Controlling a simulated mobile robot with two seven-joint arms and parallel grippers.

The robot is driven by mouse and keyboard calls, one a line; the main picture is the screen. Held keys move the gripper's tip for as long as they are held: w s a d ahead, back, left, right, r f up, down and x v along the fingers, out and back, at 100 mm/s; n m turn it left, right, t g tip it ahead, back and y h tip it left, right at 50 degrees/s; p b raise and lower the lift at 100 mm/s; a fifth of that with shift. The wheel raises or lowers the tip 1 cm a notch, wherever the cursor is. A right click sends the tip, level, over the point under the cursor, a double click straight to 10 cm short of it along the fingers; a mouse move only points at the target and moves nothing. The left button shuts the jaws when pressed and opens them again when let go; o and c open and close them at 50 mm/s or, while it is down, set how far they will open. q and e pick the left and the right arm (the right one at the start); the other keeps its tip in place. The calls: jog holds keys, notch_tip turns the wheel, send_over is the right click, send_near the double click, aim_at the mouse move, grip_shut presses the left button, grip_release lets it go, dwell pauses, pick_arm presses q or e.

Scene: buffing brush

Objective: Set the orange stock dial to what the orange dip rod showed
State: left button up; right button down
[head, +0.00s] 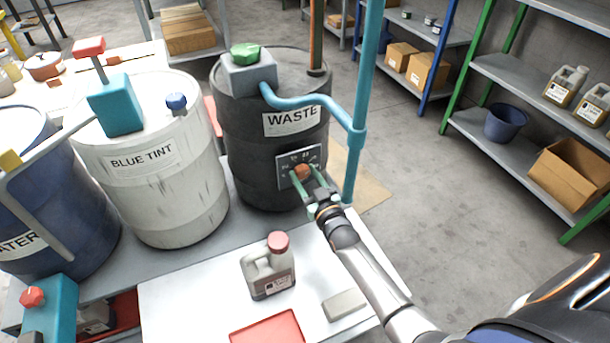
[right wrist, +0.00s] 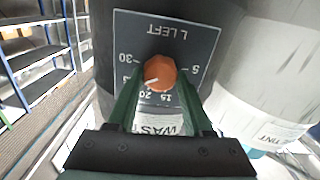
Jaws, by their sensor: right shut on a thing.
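The orange stock dial (head: 302,172) sits on a dark plate (head: 284,160) on the front of the black WASTE barrel (head: 240,130). In the right wrist view the dial (right wrist: 159,73) shows upside down on its plate marked L LEFT, with 5, 15, 20 and 30 readable. Its pale mark points down-left there, toward the side between 20 and 30. My right gripper (head: 313,197) is shut on the dial; its green fingers (right wrist: 159,108) flank it. An orange-brown rod (head: 316,40) stands upright at the barrel's top; no reading on it can be made out. My left gripper is out of view.
A blue pipe (head: 356,150) rises close to the right of the dial. The BLUE TINT barrel (head: 150,190) stands to the left. A grey jug with a red cap (head: 268,272), a red tray (head: 268,331) and a grey block (head: 344,304) are on the white bench in front.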

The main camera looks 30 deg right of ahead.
jog(key=shift+c, duration=1.5)
grip_release()
jog(key=shift+s, duration=0.1)
jog(key=s+p, duration=0.2)
jog(key=s, duration=1)
jog(key=shift+s+a, duration=0.15)
jog(key=shift+a, duration=0.2)
